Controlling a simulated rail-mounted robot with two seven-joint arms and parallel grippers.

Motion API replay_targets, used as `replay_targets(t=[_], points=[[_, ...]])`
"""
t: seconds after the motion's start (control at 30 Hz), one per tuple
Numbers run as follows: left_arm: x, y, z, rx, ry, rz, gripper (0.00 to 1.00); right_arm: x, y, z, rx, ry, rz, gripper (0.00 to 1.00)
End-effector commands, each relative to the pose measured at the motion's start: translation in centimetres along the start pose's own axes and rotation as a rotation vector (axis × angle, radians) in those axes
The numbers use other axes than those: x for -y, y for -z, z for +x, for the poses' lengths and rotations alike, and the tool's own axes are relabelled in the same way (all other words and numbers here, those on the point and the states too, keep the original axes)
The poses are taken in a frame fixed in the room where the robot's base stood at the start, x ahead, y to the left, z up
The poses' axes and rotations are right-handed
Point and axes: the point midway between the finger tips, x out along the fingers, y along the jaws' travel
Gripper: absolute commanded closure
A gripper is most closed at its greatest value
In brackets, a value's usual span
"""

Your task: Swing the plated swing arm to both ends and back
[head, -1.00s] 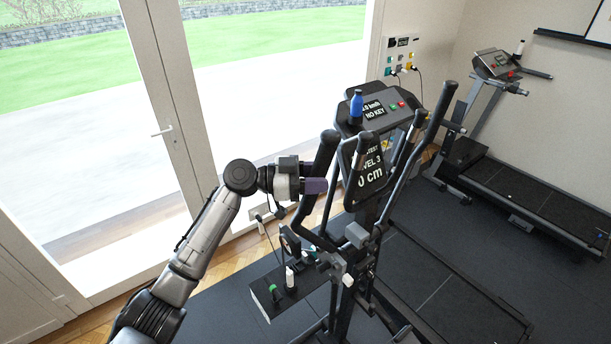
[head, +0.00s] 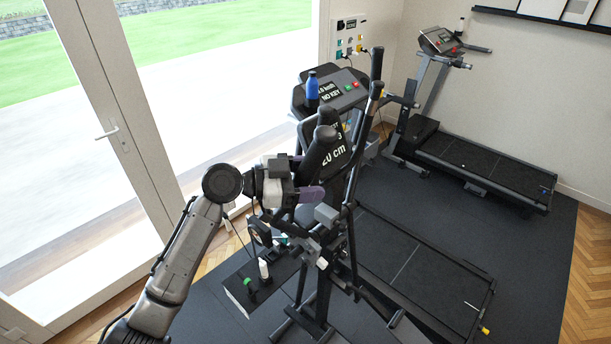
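A black exercise machine stands in the middle of the head view with two upright swing arms. The near left swing arm (head: 317,152) has a thick black grip and leans toward the console. My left gripper (head: 308,194), with purple finger pads, reaches in from the left and appears closed around this swing arm below its grip. The gripper body partly hides the lower part of the arm. The other swing arm (head: 374,75) stands upright on the right. A display (head: 336,155) reads "20 cm", its upper lines partly covered by the near arm. I cannot make out the plate for certain. My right gripper is out of view.
A blue bottle (head: 312,87) stands by a second display (head: 330,92) reading "NO KEY". A low dark shelf (head: 240,297) with small bottles lies below my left arm. A treadmill (head: 480,165) stands at the right. Glass doors (head: 110,130) are at the left.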

Motion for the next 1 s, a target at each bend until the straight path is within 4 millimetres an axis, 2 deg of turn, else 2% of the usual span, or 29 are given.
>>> replay_targets(t=[0.23, 0.37, 0.8, 1.0], points=[[0.2, -0.1, -0.3, 0.0, 0.006, -0.003, 0.36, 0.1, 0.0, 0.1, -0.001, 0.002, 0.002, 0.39], [0.2, -0.3, -1.5, 0.0, 0.008, -0.002, 0.36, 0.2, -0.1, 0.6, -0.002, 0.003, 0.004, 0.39], [0.1, -0.4, -9.7, 0.001, 0.007, -0.001, 0.36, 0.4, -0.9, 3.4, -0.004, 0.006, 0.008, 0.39], [0.0, -0.2, -12.4, 0.0, 0.005, -0.001, 0.36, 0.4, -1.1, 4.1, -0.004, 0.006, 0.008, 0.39]])
